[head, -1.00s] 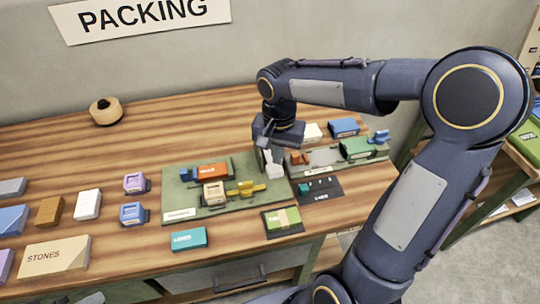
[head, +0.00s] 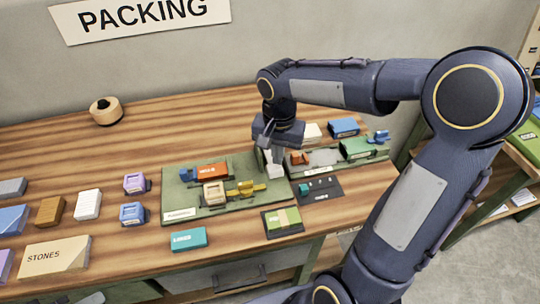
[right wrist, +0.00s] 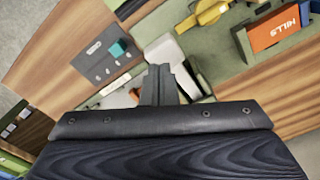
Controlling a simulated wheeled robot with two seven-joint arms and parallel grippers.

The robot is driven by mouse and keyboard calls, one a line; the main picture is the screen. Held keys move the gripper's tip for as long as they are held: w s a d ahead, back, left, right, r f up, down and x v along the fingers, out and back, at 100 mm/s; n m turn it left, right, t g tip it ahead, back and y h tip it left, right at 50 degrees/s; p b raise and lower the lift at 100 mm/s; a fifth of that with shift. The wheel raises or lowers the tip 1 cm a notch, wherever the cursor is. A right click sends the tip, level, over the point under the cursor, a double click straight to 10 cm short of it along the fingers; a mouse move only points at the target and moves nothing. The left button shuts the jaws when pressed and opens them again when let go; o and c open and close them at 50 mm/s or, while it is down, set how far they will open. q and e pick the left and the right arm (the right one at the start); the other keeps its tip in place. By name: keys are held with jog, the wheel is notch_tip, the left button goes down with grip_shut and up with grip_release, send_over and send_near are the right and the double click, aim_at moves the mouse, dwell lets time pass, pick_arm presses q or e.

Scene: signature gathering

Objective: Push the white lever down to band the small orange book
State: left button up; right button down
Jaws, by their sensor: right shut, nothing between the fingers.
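The white lever (head: 275,168) stands at the right end of the green banding board (head: 182,203) in the head view. It also shows in the right wrist view (right wrist: 172,55), just beyond my fingertips. An orange book (head: 212,171) lies on the board left of the lever; the right wrist view shows it as an orange block marked HILLS (right wrist: 276,28). My right gripper (head: 268,142) points down at the lever, its fingers shut and empty. In the right wrist view its fingertips (right wrist: 160,80) overlap the lever's near side; I cannot tell whether they touch. My left gripper is out of view.
A tan block (head: 214,194) and a yellow piece (head: 246,188) sit on the board. A green tray (head: 350,161) with an orange piece (head: 299,158) stands to the right.

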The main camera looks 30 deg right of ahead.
aim_at(277, 171)
jog(key=shift+f+b, duration=2.65)
jog(key=shift+f, duration=0.65)
dwell(0.5)
notch_tip(277, 171, up, 9)
jog(key=p, duration=0.7)
jog(key=shift+r, duration=0.1)
dwell(0.5)
jog(key=s+a+r+n+t+y, duration=0.1)
jog(key=s+a+n+t+y, duration=0.1)
jog(key=s, duration=0.6)
jog(key=s+a+r+n+t+y, duration=0.1)
jog(key=s+a+n+t, duration=0.1)
jog(key=s+n, duration=0.3)
jog(key=shift+s+r+t+y, duration=0.3)
jog(key=shift+s+t, duration=0.5)
jog(key=shift+s, duration=1.2)
jog(key=shift+f, duration=0.1)
